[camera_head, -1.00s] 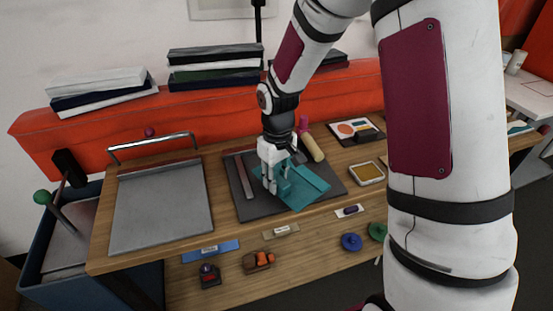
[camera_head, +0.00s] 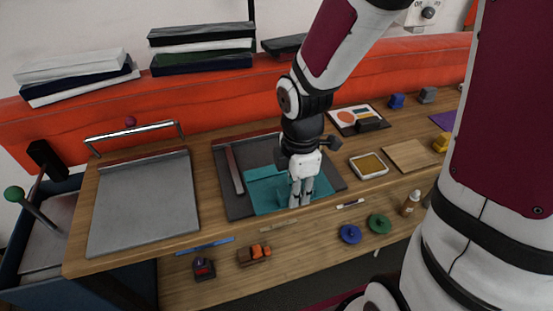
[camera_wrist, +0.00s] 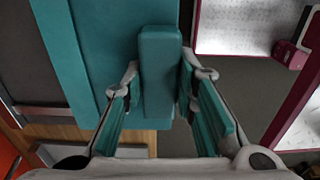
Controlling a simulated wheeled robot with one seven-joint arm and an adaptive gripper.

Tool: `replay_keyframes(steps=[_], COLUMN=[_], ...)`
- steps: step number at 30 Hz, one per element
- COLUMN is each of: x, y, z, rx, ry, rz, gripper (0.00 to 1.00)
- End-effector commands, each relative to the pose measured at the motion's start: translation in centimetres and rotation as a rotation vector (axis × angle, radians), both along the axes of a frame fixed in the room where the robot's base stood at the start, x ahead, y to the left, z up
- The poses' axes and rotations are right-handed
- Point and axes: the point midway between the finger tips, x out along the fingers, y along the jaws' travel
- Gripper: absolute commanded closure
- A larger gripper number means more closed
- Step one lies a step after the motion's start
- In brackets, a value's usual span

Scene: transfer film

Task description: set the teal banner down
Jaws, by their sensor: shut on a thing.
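The teal banner (camera_head: 262,190) is a flat teal piece at the front of the dark grey mat (camera_head: 236,207) on the wooden table. It lies roughly square to the mat's edges; I cannot tell whether it touches the mat. My gripper (camera_head: 301,196) points down over the banner's right part and hides some of it. In the wrist view, the banner's sheet (camera_wrist: 88,45) is on the left, and my gripper (camera_wrist: 160,80) is shut on its raised teal block (camera_wrist: 158,65).
A dark red-brown bar (camera_head: 234,170) lies on the mat's left side. A grey board with a metal handle (camera_head: 145,205) is to the left. A tan pad in a white tray (camera_head: 369,166) and a wooden board (camera_head: 410,155) are to the right. A lower shelf holds small toys.

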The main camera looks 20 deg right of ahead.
Motion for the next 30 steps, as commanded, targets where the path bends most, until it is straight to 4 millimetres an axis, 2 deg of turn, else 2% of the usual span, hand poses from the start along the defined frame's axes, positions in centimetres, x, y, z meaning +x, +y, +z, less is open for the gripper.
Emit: replay_keyframes(steps=[3, 12, 15, 18, 23, 30], x=[3.1, 10.3, 12.1, 13.2, 13.8, 13.7], y=[-0.1, -0.3, -0.4, -0.5, -0.6, -0.5], z=[-0.4, -1.1, -1.2, -1.3, -1.6, -4.5], rx=[0.001, 0.001, 0.001, 0.0, 0.0, 0.0], ry=[-0.001, 0.001, 0.001, 0.0, 0.001, 0.004], rz=[-0.001, -0.002, -0.003, -0.003, -0.003, -0.004], gripper=[1.0, 1.0, 1.0, 1.0, 1.0, 1.0])
